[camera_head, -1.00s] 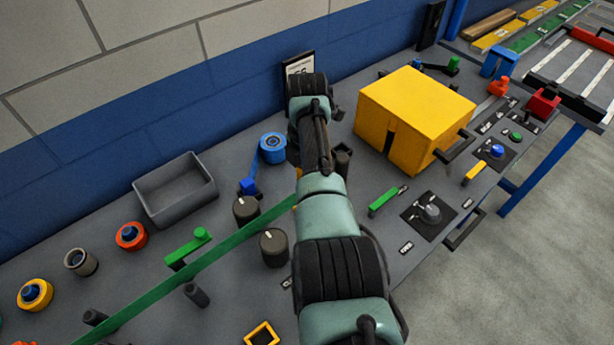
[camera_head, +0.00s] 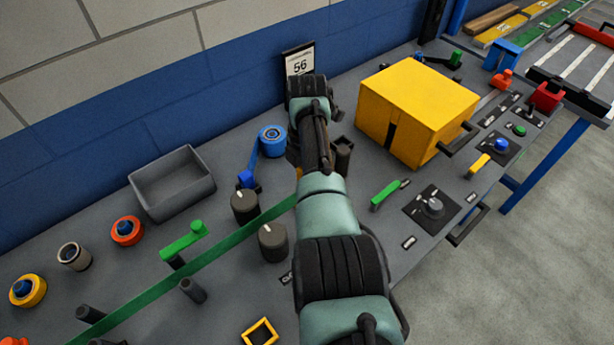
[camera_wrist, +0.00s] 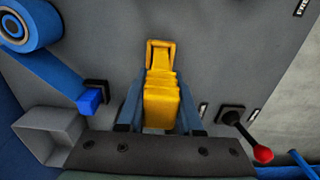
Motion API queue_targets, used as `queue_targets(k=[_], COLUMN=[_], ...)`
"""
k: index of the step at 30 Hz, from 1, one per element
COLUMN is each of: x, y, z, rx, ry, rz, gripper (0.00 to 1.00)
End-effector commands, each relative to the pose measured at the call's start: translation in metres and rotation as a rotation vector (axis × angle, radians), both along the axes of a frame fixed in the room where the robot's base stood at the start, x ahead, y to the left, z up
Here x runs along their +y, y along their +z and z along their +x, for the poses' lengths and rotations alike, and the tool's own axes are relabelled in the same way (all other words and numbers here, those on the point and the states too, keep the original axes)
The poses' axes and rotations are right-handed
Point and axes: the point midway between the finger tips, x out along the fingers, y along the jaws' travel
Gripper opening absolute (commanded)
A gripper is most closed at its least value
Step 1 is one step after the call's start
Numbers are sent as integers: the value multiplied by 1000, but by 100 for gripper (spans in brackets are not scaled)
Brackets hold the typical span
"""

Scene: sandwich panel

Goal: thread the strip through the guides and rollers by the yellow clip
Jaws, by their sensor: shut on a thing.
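My gripper (camera_wrist: 160,118) is shut on the yellow clip (camera_wrist: 162,98), which stands between the two fingers in the wrist view. In the head view my own arm covers the gripper and most of the clip. The green strip (camera_head: 205,258) runs taut from the lower left up to my arm, where its end is hidden. It passes between two dark rollers, one behind it (camera_head: 244,206) and one in front (camera_head: 272,242). Dark posts stand beside it farther left, one in front (camera_head: 193,290) and one at the lower left (camera_head: 90,314).
A green lever (camera_head: 186,240) stands behind the strip. A grey bin (camera_head: 172,185), a blue reel (camera_head: 272,141) and several spools stand at the back and left. A large yellow box (camera_head: 418,115) and a panel with a knob (camera_head: 433,207) are right of my arm.

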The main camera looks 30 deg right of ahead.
Motion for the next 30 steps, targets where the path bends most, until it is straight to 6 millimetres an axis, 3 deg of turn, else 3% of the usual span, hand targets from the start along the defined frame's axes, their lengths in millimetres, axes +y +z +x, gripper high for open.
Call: queue_targets(k=[8, 9, 14, 30], x=[0, 0, 0, 0], y=[-1, -1, -1, -1], z=[0, 0, 0, 0], rx=[-1, -1, -1, 0], ry=[0, 0, 0, 0], rz=[-1, -1, -1, 0], gripper=[0, 40, 69, 70])
